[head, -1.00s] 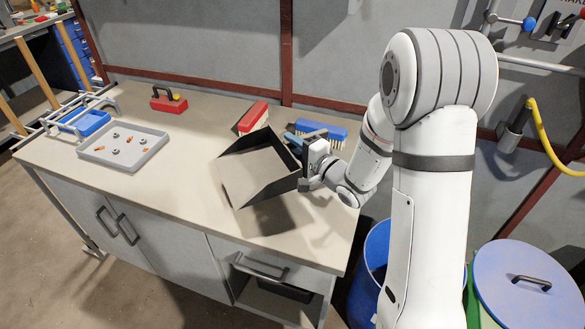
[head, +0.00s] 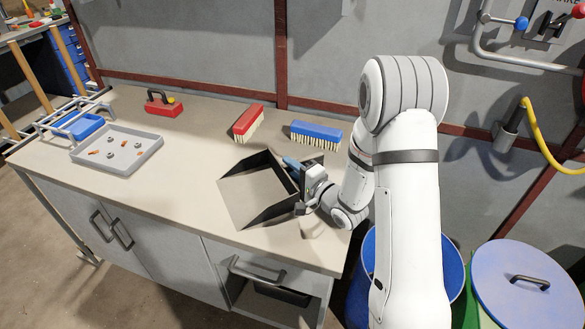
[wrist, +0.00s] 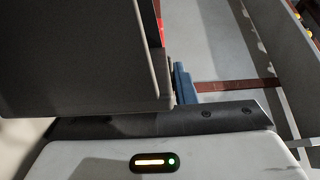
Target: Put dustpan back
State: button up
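The dustpan (head: 248,200) is a dark, open-fronted pan with a pale inner floor, at the right part of the workbench, its open side toward the front left. My gripper (head: 299,182) is at the pan's right rear side, shut on its handle (head: 290,162), of which a blue end sticks out. In the wrist view the dark pan (wrist: 85,60) fills the upper left, and the blue handle (wrist: 182,84) shows beside it. The fingertips are mostly hidden. I cannot tell whether the pan touches the bench top.
A red brush (head: 248,122) and a blue brush (head: 316,133) lie behind the dustpan. A grey tray (head: 150,155) with small scraps and a red block (head: 163,104) are at left. An open drawer (head: 262,272) is below; a blue bin (head: 452,275) stands right. The bench's middle is clear.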

jog(key=o, duration=0.4)
jog(key=shift+r, duration=0.15)
jog(key=shift+d, duration=0.1)
jog(key=v, duration=1.1)
jog(key=shift+s+d, duration=0.25)
jog(key=shift+s, duration=0.1)
